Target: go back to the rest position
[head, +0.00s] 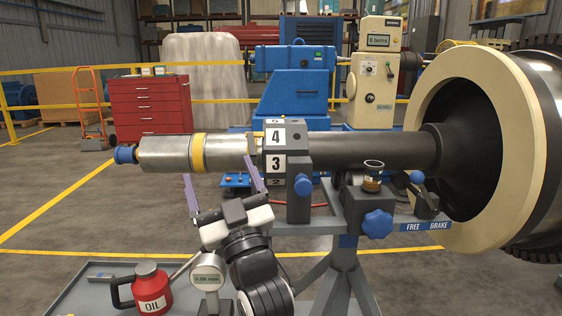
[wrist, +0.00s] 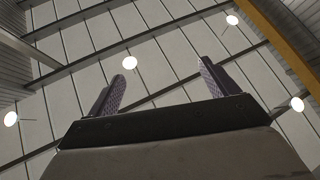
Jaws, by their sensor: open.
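My gripper (head: 222,182) is in the head view, left of centre, with its two fingers pointing up and spread apart. It is open and nothing shows between the fingers. Its fingertips reach up near the silver section of the rotor shaft (head: 165,153); whether they touch it I cannot tell. In the wrist view the gripper (wrist: 165,85) also shows its two fingers apart, with only the ceiling beyond them.
A block numbered 4 and 3 (head: 286,150) sits around the shaft, right of my gripper. The stand (head: 345,237) has blue knobs. A red oil can (head: 150,289) and a dial gauge (head: 207,278) are on a grey tray (head: 85,297). Open floor lies left.

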